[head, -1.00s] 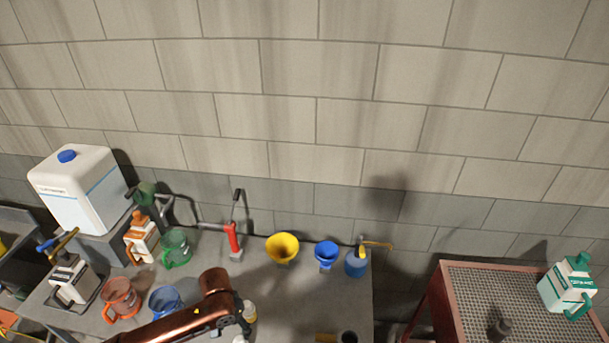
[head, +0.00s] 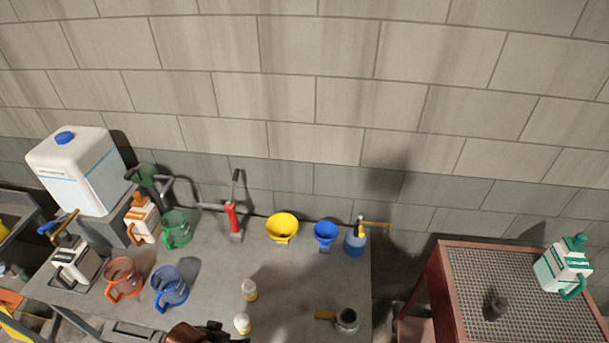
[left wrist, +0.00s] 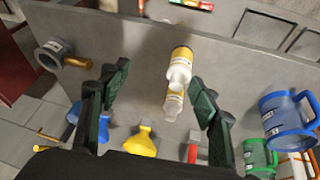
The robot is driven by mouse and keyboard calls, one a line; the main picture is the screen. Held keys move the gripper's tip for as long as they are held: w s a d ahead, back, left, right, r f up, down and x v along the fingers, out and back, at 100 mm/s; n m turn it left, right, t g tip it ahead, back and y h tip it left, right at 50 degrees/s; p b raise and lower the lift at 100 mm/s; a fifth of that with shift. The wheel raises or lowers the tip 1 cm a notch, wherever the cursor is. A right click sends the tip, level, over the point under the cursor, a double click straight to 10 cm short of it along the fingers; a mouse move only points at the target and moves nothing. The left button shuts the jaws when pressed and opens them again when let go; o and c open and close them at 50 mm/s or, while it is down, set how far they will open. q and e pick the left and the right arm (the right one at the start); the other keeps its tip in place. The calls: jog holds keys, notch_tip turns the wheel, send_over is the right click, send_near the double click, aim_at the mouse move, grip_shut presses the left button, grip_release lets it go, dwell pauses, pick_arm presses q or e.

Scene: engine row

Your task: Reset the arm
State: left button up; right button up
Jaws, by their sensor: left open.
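My left gripper (left wrist: 155,95) is open in the left wrist view, its two dark green fingers spread wide above the grey table. Two small white bottles with yellow bands show between and beyond the fingers; the nearer-looking bottle (left wrist: 180,65) is not touched by either finger. In the head view the bottles (head: 249,290) and (head: 242,324) stand on the table near its front. Part of my copper-coloured left arm shows at the bottom edge of the head view, with the dark gripper mostly cut off. My right gripper is in neither view.
The grey table (head: 215,270) holds an orange jug (head: 122,279), a blue jug (head: 169,289), a green jug (head: 177,230), a yellow funnel (head: 282,227), a blue funnel (head: 326,234) and a metal pot (head: 347,320). A red-framed grated cart (head: 470,300) stands at the right.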

pick_arm(q)
jog(key=s+a+f+n+y, duration=0.1)
jog(key=s+a+n+y, duration=0.2)
jog(key=s+a, duration=0.95)
notch_tip(320, 180, down, 40)
jog(key=d+m+g+b, duration=0.1)
jog(key=g+b, duration=0.1)
jog(key=b, duration=1)
jog(key=s+f+b, duration=0.3)
jog(key=s+f, duration=0.2)
jog(key=f, duration=0.5)
jog(key=s+f+b, duration=0.4)
jog(key=s+f, duration=0.1)
jog(key=f, duration=0.6)
jog(key=shift+d+f+g, duration=0.3)
jog(key=shift+o, duration=0.6)
jog(key=s+f+b, duration=0.4)
jog(key=s+f, duration=0.6)
jog(key=shift+s+a+m+g, duration=0.2)
jog(key=shift+a+m+g, duration=0.1)
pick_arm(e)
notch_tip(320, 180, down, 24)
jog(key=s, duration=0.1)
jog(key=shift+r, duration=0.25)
pick_arm(q)
jog(key=shift+r, duration=0.1)
jog(key=shift+c, duration=0.4)
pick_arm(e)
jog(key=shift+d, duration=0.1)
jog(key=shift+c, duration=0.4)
